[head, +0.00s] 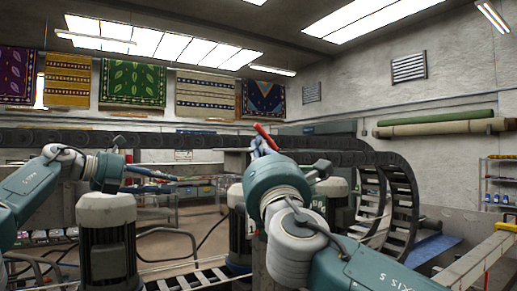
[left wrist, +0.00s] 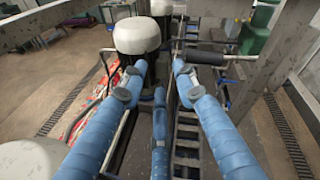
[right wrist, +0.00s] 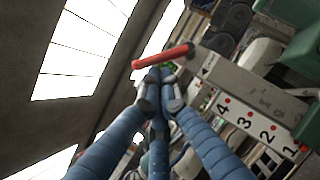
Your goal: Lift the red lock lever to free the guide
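The red lock lever (right wrist: 163,56) crosses just beyond the fingertips of my right gripper (right wrist: 160,73) in the right wrist view. Its whole red length is visible, and its right end meets a grey metal bar. The blue fingers are drawn together at the tips, close to the lever; contact is unclear. In the head view the lever (head: 266,136) slants above the blue fingers of my right gripper (head: 262,147). My left gripper (left wrist: 160,75) is open and empty, its fingers spread above the machine; in the head view it (head: 152,177) is at the left. I cannot identify the guide.
A pale plate with red dots and numbers (right wrist: 255,118) is beside the lever. White-capped motors (head: 107,215) stand in front of me. A black cable chain (head: 400,195) curves at the right. A post and bar frame (left wrist: 280,60) stands near my left gripper. Rugs hang on the far wall.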

